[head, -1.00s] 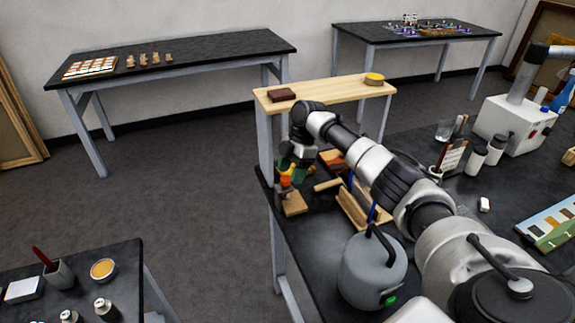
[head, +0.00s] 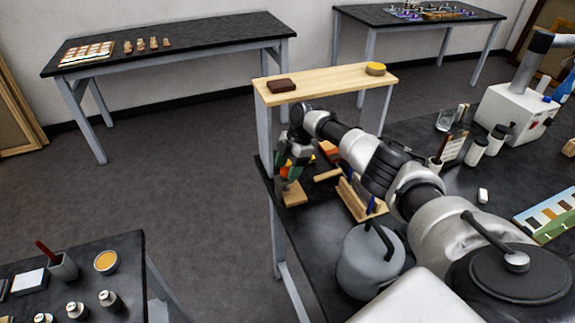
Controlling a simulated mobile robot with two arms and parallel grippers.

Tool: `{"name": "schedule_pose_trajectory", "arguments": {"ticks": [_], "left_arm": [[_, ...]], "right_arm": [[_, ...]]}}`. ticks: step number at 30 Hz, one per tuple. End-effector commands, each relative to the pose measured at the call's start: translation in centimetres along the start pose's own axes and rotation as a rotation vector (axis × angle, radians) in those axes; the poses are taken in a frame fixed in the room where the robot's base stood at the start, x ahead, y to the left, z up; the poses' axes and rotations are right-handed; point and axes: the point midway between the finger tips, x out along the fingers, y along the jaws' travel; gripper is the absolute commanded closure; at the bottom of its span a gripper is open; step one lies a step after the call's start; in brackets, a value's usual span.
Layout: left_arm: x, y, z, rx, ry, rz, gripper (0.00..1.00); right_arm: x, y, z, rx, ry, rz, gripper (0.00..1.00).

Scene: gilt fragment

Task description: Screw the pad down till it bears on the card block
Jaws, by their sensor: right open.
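A light wooden block (head: 295,196) lies on the bench just below the fingers. I cannot make out whether it belongs to the clamp or is the card block, nor whether anything bears on it. My left gripper is out of view.
A wooden shelf (head: 330,80) with a dark brown block (head: 281,86) and a round yellow tin (head: 375,69) stands behind the gripper.

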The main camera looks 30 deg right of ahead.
Motion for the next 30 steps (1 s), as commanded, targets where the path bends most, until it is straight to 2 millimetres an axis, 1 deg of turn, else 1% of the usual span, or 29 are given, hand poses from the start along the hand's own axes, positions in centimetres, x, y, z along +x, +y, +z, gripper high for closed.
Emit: {"name": "schedule_pose_trajectory", "arguments": {"ticks": [4,12,14,23,30], "left_arm": [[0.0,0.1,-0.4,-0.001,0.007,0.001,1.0],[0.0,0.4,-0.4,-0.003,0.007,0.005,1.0],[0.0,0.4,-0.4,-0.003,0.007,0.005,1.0],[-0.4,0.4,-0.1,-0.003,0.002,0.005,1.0],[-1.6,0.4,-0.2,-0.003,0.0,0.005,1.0]], "right_arm": [[0.0,0.0,0.0,0.0,0.0,-0.001,0.41],[0.0,0.0,0.0,0.0,0.0,-0.001,0.83],[0.0,0.0,0.0,0.001,0.0,-0.001,0.91],[-0.1,-0.1,0.0,0.036,-0.001,0.014,0.91],[-0.2,-0.2,-0.1,0.163,0.0,0.066,0.91]]}}
